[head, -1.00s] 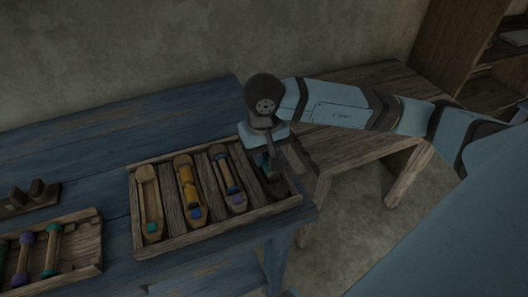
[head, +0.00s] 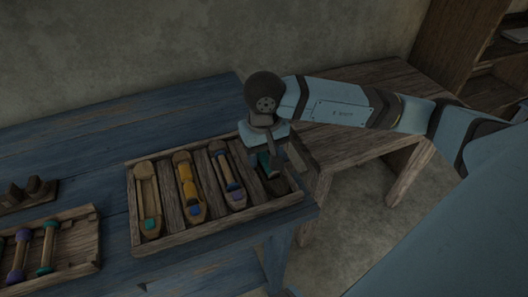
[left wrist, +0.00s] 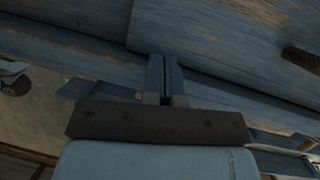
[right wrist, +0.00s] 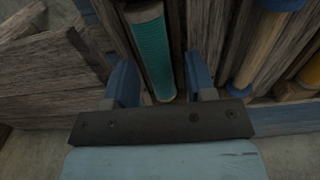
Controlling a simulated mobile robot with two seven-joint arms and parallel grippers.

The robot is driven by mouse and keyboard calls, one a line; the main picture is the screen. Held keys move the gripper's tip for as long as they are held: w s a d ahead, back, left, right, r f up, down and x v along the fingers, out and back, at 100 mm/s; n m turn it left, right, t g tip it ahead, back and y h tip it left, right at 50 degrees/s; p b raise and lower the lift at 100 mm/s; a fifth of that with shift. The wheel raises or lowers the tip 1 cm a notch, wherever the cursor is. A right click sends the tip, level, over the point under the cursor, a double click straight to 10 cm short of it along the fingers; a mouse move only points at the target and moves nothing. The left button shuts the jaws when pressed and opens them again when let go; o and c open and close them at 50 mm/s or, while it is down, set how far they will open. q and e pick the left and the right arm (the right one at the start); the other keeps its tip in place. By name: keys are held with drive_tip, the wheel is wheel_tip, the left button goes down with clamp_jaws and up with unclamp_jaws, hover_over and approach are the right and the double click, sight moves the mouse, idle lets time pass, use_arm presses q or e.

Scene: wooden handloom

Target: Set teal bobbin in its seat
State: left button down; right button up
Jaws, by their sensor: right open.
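The teal bobbin (right wrist: 152,48) lies lengthwise in the rightmost slot of the wooden tray (head: 180,243). In the head view only a bit of it (head: 264,159) shows beneath my gripper. My right gripper (right wrist: 162,88) is open, with one finger on each side of the bobbin's near end; I cannot tell whether they touch it. The bobbin's far end is cut off, and the seat beneath it is mostly hidden. My left gripper (left wrist: 168,62) is shut and empty over blue planks, and is outside the head view.
A rack of bobbins (head: 80,268) lies at left. A bare wooden table (head: 345,145) stands behind right.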

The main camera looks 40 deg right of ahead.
use_arm(q)
drive_tip(key=shift+s+a+f+g+y+p, duration=0.25)
drive_tip(key=shift+s+a+f+g+p, duration=0.15)
drive_tip(key=shift+f+p, duration=0.25)
drive_tip(key=shift+s+a+f+g+y+p, duration=0.25)
drive_tip(key=shift+a+f+g+p, duration=0.15)
drive_tip(key=shift+f+p, duration=0.15)
use_arm(e)
wheel_tip(320, 180, up, 14)
drive_tip(key=shift+f, duration=0.15)
